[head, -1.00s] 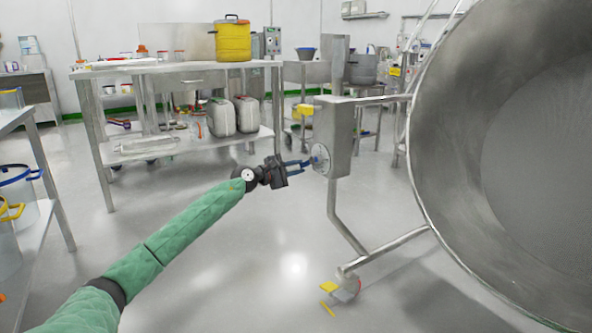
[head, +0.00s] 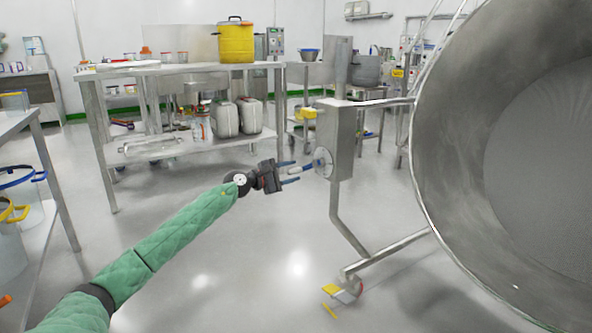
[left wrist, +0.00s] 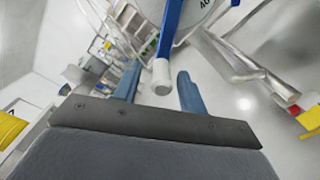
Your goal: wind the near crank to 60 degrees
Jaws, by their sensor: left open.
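The near crank is on a grey steel box (head: 341,138) on the frame beside the big drum. Its pale round dial (head: 323,163) faces my left gripper. Its blue arm (head: 307,168) points left from the dial. In the left wrist view, the blue arm (left wrist: 172,28) ends in a pale grip (left wrist: 162,76), and part of the dial (left wrist: 200,12) shows a "40" mark. My left gripper (head: 291,172) is open, just left of the crank. In the wrist view the grip appears between the two blue fingertips (left wrist: 158,86); I cannot tell whether they touch it. My right gripper is out of view.
The large steel drum (head: 437,150) fills the right side. Its frame leg (head: 347,235) and a castor (head: 345,291) stand below the box. A steel table (head: 165,70) with a yellow pot (head: 236,42) is behind. The floor under my left arm is clear.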

